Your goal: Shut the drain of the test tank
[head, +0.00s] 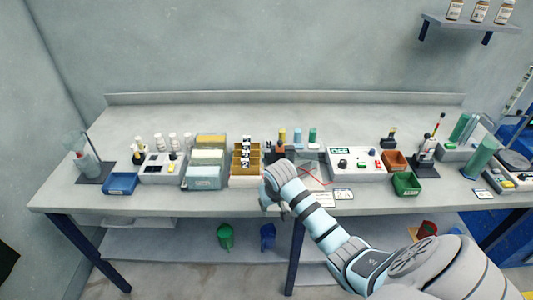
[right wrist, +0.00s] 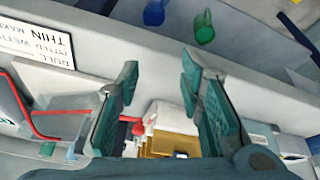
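What looks like the test tank is a clear box with thin red lines (head: 314,174) at the middle front of the bench, partly behind my right arm. In the right wrist view, clear walls and red rods (right wrist: 50,137) show at the left. A small red part (right wrist: 138,128) shows between the fingers; I cannot tell whether it is the drain handle or its position. My right gripper (head: 273,207) is at the bench's front edge, left of the tank. Its fingers (right wrist: 160,105) are apart with nothing held between them. My left gripper is out of view.
A yellow-brown rack (head: 244,180) stands just left of my right gripper. A white control box (head: 356,163) and a green bin (head: 406,184) stand to the right. A printed card (right wrist: 38,42) lies by the tank. Green (head: 225,236) and blue (head: 268,236) containers stand on the lower shelf.

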